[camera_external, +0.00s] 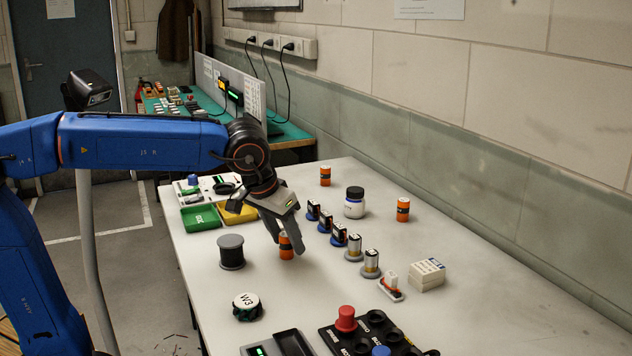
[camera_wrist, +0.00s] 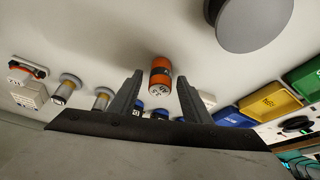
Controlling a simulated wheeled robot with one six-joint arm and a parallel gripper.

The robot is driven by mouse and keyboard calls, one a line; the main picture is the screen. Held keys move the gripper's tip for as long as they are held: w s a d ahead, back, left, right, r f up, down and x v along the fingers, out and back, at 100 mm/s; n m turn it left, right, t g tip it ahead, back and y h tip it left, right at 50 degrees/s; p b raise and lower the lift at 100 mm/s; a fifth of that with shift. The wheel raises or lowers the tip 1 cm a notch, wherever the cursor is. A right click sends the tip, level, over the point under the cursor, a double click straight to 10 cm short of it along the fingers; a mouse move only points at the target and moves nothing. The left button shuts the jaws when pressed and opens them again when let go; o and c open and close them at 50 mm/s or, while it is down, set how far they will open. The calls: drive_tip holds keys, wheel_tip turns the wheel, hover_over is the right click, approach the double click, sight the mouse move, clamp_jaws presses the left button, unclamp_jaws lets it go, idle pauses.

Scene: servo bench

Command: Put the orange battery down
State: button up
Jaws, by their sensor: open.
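An orange battery (camera_external: 286,246) with a dark band stands upright on the white table, right at my gripper (camera_external: 284,237). In the wrist view the same orange battery (camera_wrist: 160,76) is between the two fingers of my gripper (camera_wrist: 157,82), with a visible gap on each side. My gripper is open and tilted down over it. Two more orange batteries stand on the table, one at the back (camera_external: 325,175) and one at the right near the wall (camera_external: 403,209).
A dark spool (camera_external: 231,252) stands just left of my gripper. A row of small batteries on round bases (camera_external: 354,247) runs close on its right. A white jar (camera_external: 354,203) stands behind them. Green (camera_external: 201,217) and yellow (camera_external: 238,212) trays lie at the left.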

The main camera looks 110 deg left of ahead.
drive_tip(key=shift+r, duration=0.15)
drive_tip(key=v, duration=1.2)
drive_tip(key=s+d+f, duration=0.2)
drive_tip(key=d, duration=0.3)
drive_tip(key=s+d+f+m+h, duration=0.1)
drive_tip(key=s+d+f, duration=0.2)
drive_tip(key=d, duration=0.3)
drive_tip(key=s+d+f+m+h, duration=0.1)
drive_tip(key=s+d+f, duration=0.2)
drive_tip(key=d, duration=0.3)
drive_tip(key=shift+d+f, duration=0.1)
drive_tip(key=s+d+f+m+t+h, duration=0.1)
drive_tip(key=d+f+m, duration=0.4)
drive_tip(key=f, duration=0.4)
drive_tip(key=s+d+f+m+t+h, duration=0.1)
drive_tip(key=s+d+f+m+t, duration=0.1)
drive_tip(key=d+f+m, duration=0.4)
wheel_tip(320, 180, down, 3)
drive_tip(key=shift+s+d+f, duration=0.1)
drive_tip(key=shift+s+d, duration=0.1)
drive_tip(key=shift+d, duration=0.5)
drive_tip(key=shift+o, duration=0.4)
